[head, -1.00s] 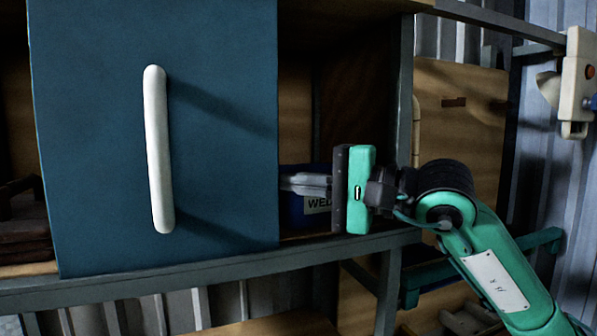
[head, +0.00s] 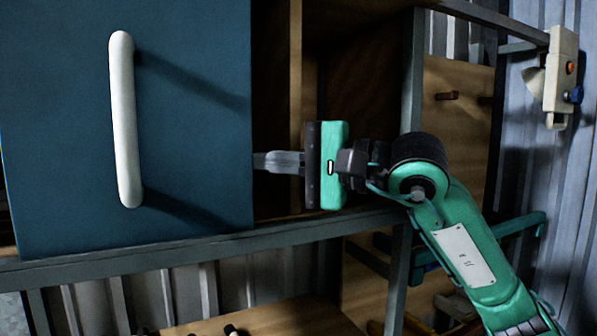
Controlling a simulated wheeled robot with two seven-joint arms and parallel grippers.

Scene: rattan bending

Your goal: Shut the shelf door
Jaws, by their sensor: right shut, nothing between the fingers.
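The blue shelf door (head: 70,120) with a white vertical handle (head: 124,120) fills the left of the head view. The door covers the left part of the shelf, and an opening shows to its right. My right gripper (head: 262,162) is shut and empty. Its fingertips are at the door's right edge, within the opening. I cannot tell whether they touch the edge. My left gripper is not in view.
A grey metal frame bar (head: 180,245) runs below the door, and a grey post (head: 412,100) stands right of the opening. A cream control box (head: 560,75) is at the far right by the corrugated wall (head: 570,180).

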